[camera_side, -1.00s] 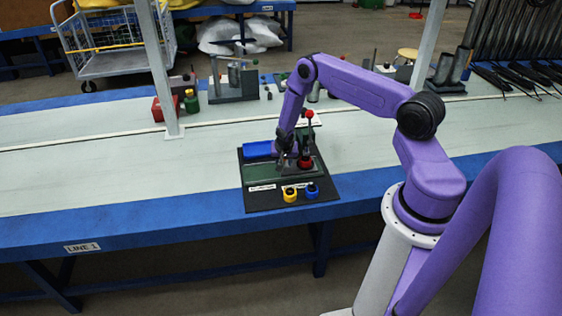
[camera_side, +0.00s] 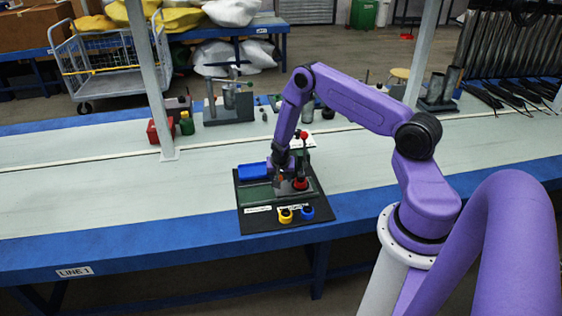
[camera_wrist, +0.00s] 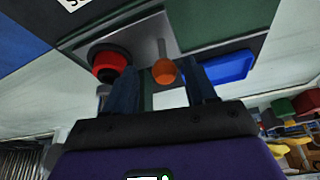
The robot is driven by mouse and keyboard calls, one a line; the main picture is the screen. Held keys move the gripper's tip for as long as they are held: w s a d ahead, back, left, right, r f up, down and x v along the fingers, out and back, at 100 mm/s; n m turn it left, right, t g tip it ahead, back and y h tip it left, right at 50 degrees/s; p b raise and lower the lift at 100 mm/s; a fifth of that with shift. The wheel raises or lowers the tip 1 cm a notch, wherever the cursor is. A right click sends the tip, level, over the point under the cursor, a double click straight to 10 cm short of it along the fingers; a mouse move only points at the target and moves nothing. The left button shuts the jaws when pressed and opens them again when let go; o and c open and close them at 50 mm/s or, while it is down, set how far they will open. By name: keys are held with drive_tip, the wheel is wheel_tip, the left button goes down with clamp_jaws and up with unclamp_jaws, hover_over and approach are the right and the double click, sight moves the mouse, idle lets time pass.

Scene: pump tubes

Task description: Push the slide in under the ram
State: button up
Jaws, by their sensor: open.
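The slide looks like a grey metal plate (camera_wrist: 140,38) with an upright stem topped by an orange ball knob (camera_wrist: 163,72). In the wrist view the knob appears between the two fingers of my gripper (camera_wrist: 163,90), which are apart; I cannot tell whether either touches it. A red round part with a black collar (camera_wrist: 108,64), perhaps the ram, stands beside the knob. In the side view my gripper (camera_side: 280,174) is low over the fixture board (camera_side: 262,222), and hides part of the slide. The red part (camera_side: 300,183) shows just right of it, under a lever with a red ball (camera_side: 304,134).
A yellow ring (camera_side: 285,215) and a blue ring (camera_side: 306,212) are at the front. A post (camera_side: 146,75) stands farther left. The bench left of the board is clear.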

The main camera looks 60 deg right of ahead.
drive_tip(key=v, duration=1.3)
drive_tip(key=s+a+r+n, duration=0.3)
drive_tip(key=a+r+n, duration=0.2)
drive_tip(key=a+r, duration=0.25)
drive_tip(key=s+a+r+n, duration=0.3)
drive_tip(key=a+r+n, duration=0.1)
drive_tip(key=a+r, duration=0.4)
drive_tip(key=s+a+r+n+y, duration=0.1)
drive_tip(key=s+a+r+n, duration=0.1)
drive_tip(key=s+n, duration=0.3)
drive_tip(key=s+a+r+n+g+y, duration=0.1)
drive_tip(key=s+a+n, duration=0.3)
drive_tip(key=s, duration=0.6)
drive_tip(key=s+a+r+n+g+y, duration=0.1)
drive_tip(key=s+a+r+n+y, duration=0.1)
drive_tip(key=s+n, duration=0.3)
drive_tip(key=s+a+r, duration=0.1)
drive_tip(key=s, duration=0.2)
drive_tip(key=shift+s+a+r+n, duration=0.25)
drive_tip(key=shift+s+r+n, duration=0.05)
drive_tip(key=shift+n, duration=0.1)
